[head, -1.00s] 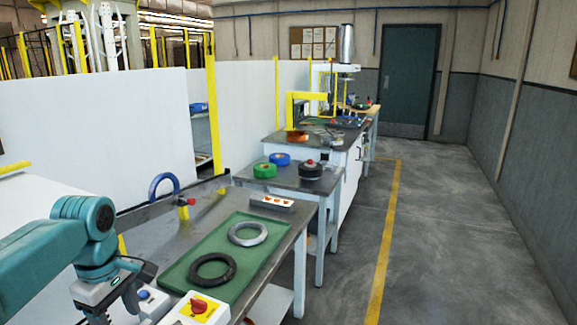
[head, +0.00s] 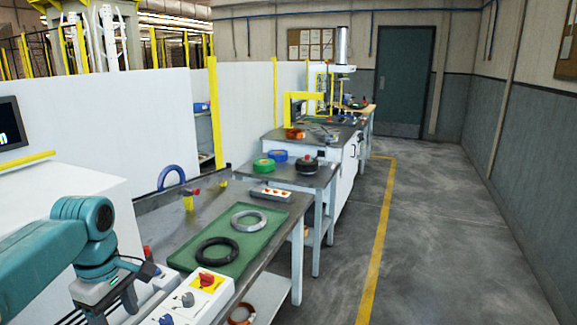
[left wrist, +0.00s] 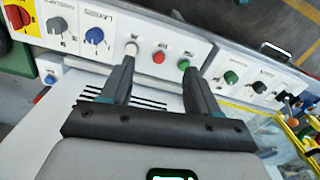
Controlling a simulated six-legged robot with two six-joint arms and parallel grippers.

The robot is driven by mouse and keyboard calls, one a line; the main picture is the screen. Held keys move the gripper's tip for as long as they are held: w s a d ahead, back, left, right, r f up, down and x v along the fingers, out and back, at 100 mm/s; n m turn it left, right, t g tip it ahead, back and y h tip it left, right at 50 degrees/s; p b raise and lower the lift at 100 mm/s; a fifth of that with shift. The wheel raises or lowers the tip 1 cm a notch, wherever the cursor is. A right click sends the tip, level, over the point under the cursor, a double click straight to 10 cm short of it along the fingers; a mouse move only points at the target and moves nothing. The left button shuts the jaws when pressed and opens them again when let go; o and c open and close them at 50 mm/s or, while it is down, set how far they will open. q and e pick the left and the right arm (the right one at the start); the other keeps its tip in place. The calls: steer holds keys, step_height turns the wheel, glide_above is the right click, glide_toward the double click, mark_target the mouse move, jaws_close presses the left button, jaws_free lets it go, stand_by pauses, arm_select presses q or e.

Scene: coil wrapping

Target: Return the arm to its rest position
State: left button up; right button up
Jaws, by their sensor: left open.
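My left arm (head: 45,255) is teal and comes in from the left in the head view, bent at a joint (head: 93,218) with the forearm pointing down. Its fingertips are hidden or cut off at the bottom there. In the left wrist view my left gripper (left wrist: 158,70) is open, with two dark fingers apart and nothing between them. The fingers overlap the edge of a pale control panel (left wrist: 205,45). Whether they touch it I cannot tell. My right arm and gripper are not in view.
The panel carries a red knob (head: 206,279) and several other knobs and buttons. A green tray (head: 205,258) holds a dark ring (head: 217,251) and a grey ring (head: 248,219). A blue ring (head: 171,178) stands behind. The floor (head: 450,250) on the right is clear.

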arm_select(q)
steer(key=s+d+f+m+h, duration=0.1)
steer(key=d+f+m, duration=0.35)
steer(key=f, duration=0.75)
steer(key=d+f+m+h, duration=0.1)
steer(key=d+f+m, duration=0.35)
steer(key=f, duration=0.75)
steer(key=s+d+f+m, duration=0.1)
steer(key=s+d+f, duration=0.2)
steer(key=s+f, duration=0.2)
steer(key=s+d+f+m+h, duration=0.1)
steer(key=s+d+f, duration=0.2)
steer(key=s+f, duration=0.2)
steer(key=s+d+f+m+h, duration=0.1)
steer(key=s+d+f, duration=0.3)
steer(key=s, duration=0.6)
steer(key=shift+s+f+m, duration=0.25)
steer(key=shift+f+m, duration=0.25)
steer(key=shift+f, duration=0.15)
